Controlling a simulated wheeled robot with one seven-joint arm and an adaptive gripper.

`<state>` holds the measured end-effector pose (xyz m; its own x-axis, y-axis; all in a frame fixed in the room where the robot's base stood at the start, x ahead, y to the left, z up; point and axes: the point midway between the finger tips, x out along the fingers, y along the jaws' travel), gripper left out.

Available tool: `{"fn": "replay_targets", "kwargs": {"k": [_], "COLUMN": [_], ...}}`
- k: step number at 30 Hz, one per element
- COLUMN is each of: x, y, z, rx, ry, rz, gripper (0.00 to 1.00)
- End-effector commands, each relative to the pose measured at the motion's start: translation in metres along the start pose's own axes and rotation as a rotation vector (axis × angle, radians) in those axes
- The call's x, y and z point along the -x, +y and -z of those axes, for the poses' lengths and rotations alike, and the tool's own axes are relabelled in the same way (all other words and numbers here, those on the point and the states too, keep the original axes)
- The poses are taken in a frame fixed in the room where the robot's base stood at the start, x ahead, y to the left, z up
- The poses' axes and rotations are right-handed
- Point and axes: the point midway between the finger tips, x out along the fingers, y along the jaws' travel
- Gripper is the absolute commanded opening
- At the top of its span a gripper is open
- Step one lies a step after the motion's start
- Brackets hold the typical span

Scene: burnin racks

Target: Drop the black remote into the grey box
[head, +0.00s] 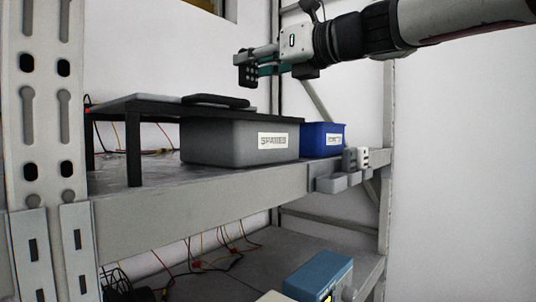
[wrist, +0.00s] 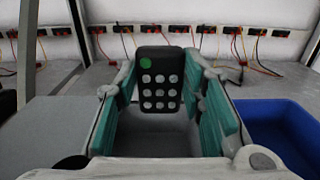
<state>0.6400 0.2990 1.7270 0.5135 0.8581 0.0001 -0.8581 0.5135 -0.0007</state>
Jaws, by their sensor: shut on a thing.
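My gripper (head: 262,66) is shut on the black remote (head: 246,72), above the shelf. In the wrist view the remote (wrist: 160,78) hangs upright between the teal finger pads, its grey buttons and one green button facing the camera. The grey box (head: 235,143), labelled "SPARES", stands on the shelf below and to the left of the gripper in the head view. In the wrist view a grey interior (wrist: 150,140) shows below the remote, partly hidden by the fingers; it appears to be this box.
A blue box (head: 322,136) stands right of the grey box; the wrist view shows it too (wrist: 280,125). A black stand (head: 134,150) bearing a flat grey item and a black object (head: 216,100) partly overhangs the grey box. Cables run along the back.

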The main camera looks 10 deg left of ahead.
Motion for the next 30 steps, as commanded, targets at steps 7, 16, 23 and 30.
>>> {"fn": "replay_targets", "kwargs": {"k": [7, 16, 23, 30], "x": [-0.001, 0.000, 0.000, 0.000], "y": [-0.002, 0.000, 0.001, 0.001], "z": [0.022, 0.033, 0.033, 0.033], "rx": [0.001, 0.000, 0.000, 0.000], "ry": [-0.001, -0.001, 0.000, 0.000], "rz": [-0.001, -0.001, -0.001, -0.001], "gripper": [0.10, 0.10, 0.10, 0.59]}}
